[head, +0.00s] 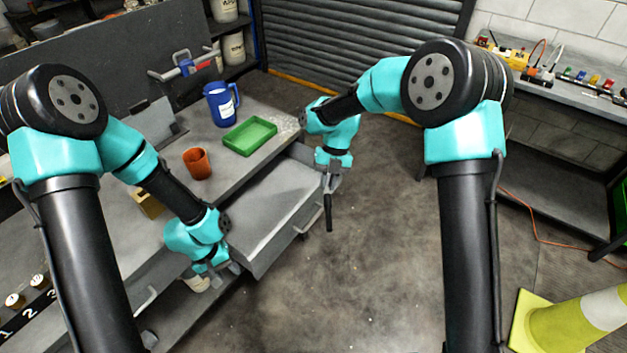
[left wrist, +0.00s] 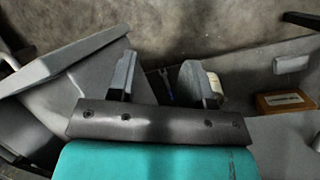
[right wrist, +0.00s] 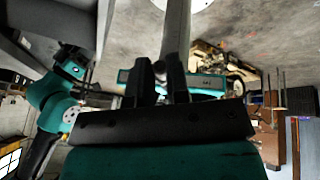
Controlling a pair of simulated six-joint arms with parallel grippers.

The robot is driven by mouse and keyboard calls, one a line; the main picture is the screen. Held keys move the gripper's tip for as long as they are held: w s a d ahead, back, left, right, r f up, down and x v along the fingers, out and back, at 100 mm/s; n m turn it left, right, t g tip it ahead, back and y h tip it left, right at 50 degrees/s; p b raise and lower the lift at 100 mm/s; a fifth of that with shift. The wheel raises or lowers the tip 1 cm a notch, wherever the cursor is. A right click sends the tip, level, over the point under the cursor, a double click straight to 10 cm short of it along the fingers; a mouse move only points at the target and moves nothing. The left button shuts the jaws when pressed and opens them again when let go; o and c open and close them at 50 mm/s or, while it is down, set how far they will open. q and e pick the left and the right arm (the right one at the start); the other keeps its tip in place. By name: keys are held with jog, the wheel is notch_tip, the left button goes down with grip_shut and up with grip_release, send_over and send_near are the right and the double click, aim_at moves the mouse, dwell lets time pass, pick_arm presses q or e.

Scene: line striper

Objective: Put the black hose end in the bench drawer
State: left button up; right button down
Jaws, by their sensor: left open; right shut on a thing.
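The black hose end (head: 329,214) hangs upright from my right gripper (head: 330,180), which is shut on it just off the right side of the open drawer. In the right wrist view the hose end (right wrist: 176,35) stands between the closed fingers. The bench drawer (head: 262,205) is pulled out, and its visible floor looks empty. My left gripper (head: 215,270) is low by the near left corner of the drawer. In the left wrist view its fingers (left wrist: 158,82) are apart with nothing seen held between them; whether they touch the drawer is unclear.
On the bench stand a blue jug (head: 221,103), a green tray (head: 249,136) and an orange cup (head: 197,163). A yellow-and-white cone (head: 585,320) lies at lower right.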

pick_arm(q)
jog(key=d+r+g, duration=0.4)
jog(key=r, duration=0.5)
jog(key=m+t, duration=0.4)
jog(key=t, duration=0.2)
send_near(328, 213)
notch_tip(328, 213, up, 3)
jog(key=shift+w+a, duration=0.25)
jog(key=shift+a, duration=0.15)
jog(key=shift+f, duration=0.1)
jog(key=x, duration=1.1)
jog(key=shift+s+f, duration=0.2)
jog(key=shift+f, duration=0.25)
jog(key=shift+c, duration=0.4)
